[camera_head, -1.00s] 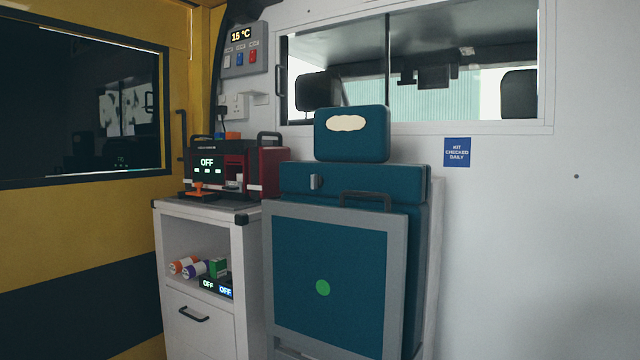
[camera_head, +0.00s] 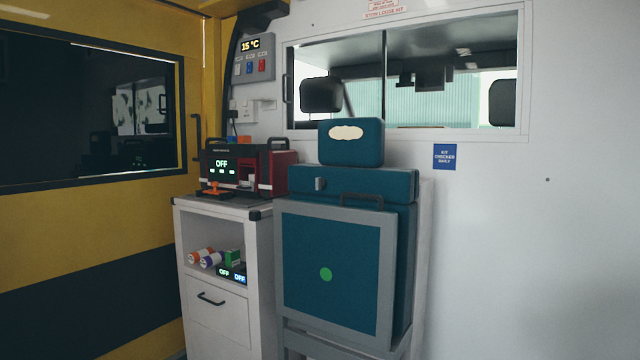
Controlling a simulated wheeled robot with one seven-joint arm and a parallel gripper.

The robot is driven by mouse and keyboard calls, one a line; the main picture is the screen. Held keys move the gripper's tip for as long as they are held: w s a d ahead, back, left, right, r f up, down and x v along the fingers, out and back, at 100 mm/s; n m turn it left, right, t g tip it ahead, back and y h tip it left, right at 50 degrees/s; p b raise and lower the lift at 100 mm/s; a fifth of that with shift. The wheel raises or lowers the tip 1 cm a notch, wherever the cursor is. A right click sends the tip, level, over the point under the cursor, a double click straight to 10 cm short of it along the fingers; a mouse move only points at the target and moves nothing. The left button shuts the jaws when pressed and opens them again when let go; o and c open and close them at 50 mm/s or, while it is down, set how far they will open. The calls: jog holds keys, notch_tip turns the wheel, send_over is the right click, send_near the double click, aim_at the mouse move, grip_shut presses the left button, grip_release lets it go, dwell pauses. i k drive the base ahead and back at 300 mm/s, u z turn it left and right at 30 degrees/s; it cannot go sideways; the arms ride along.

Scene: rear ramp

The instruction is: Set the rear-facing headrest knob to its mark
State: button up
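The rear-facing seat is folded up against the wall. Its teal headrest (camera_head: 351,142) with a cream oval patch stands at the top, above the teal backrest (camera_head: 352,184). A small pale grey knob or lever (camera_head: 319,184) sits on the left part of the backrest's front, below the headrest. I cannot make out a mark beside it from here. The folded seat panel (camera_head: 334,265) has a grey frame and a green dot. My gripper is not in view.
A white cabinet (camera_head: 222,302) with an open shelf and a drawer stands left of the seat. A red and black device (camera_head: 248,168) showing OFF sits on it. A panel (camera_head: 254,58) reads 15 °C.

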aim_at(320, 182)
jog(key=u, duration=0.65)
jog(key=i, duration=1.15)
jog(key=z, duration=0.05)
